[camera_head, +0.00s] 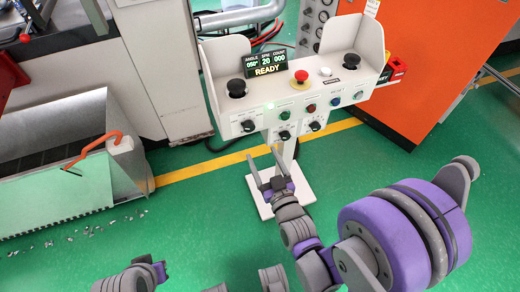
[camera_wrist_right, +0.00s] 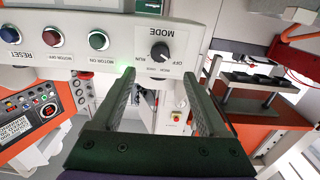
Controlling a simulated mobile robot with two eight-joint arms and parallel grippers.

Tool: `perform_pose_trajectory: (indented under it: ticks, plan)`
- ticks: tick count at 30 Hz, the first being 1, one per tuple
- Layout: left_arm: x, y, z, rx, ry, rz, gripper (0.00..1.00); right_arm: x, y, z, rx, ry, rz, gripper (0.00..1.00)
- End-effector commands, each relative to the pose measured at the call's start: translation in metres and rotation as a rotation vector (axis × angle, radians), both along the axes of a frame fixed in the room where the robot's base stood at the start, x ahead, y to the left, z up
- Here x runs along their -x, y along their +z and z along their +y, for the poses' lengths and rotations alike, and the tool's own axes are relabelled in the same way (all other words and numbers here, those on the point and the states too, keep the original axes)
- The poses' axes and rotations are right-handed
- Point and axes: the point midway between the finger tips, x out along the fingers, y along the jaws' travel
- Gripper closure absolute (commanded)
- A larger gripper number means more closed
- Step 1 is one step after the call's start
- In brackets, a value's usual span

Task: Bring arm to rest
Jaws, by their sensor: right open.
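My right gripper (camera_head: 264,158) is open and empty, in front of the white control console (camera_head: 230,128) and below its front face. In the right wrist view its two dark fingers (camera_wrist_right: 159,82) stand wide apart with nothing between them. The console's MODE knob (camera_wrist_right: 160,53) shows upside down just beyond the fingers, apart from them. My right arm reaches in from the lower right. Grey and purple parts of mine show at the bottom left edge; no left gripper fingers can be made out.
The console's display (camera_head: 265,62) reads READY. A red mushroom button (camera_head: 301,76) and two black buttons sit on its top. An orange cabinet (camera_head: 440,60) stands at right. A metal bin (camera_head: 70,160) with an orange handle stands at left. Green floor (camera_head: 200,225) is open in front.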

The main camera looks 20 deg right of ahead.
Motion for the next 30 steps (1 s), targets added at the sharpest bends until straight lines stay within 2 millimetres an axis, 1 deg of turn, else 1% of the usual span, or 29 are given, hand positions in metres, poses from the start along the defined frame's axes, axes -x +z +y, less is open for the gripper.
perform_pose_trajectory:
  ticks: [16, 19, 23, 25, 26, 29, 30]
  plan:
    - [0.000, 0.000, 0.000, 0.000, 0.000, 0.000, 1.00, 0.000, 0.000, 0.000, 0.000, 0.000, 0.003, 0.23]
    - [0.000, 0.000, 0.000, 0.000, 0.000, 0.000, 1.00, 0.000, -0.003, 0.000, 0.001, 0.003, 0.043, 0.23]
    - [0.000, 0.000, 0.000, 0.000, 0.000, 0.000, 1.00, 0.002, -0.015, 0.000, 0.003, 0.015, 0.189, 0.23]
    - [0.000, 0.000, 0.000, 0.000, 0.000, 0.000, 1.00, 0.009, -0.024, -0.001, 0.005, 0.020, 0.304, 0.23]
    - [0.000, 0.000, 0.000, 0.000, 0.000, 0.000, 1.00, 0.013, -0.028, -0.001, 0.006, 0.021, 0.357, 0.23]
    - [0.000, 0.000, 0.000, 0.000, 0.000, 0.000, 1.00, 0.034, -0.039, -0.004, 0.007, 0.021, 0.532, 0.23]
    - [0.000, 0.000, 0.000, 0.000, 0.000, 0.000, 1.00, 0.044, -0.043, -0.006, 0.009, 0.018, 0.601, 0.23]
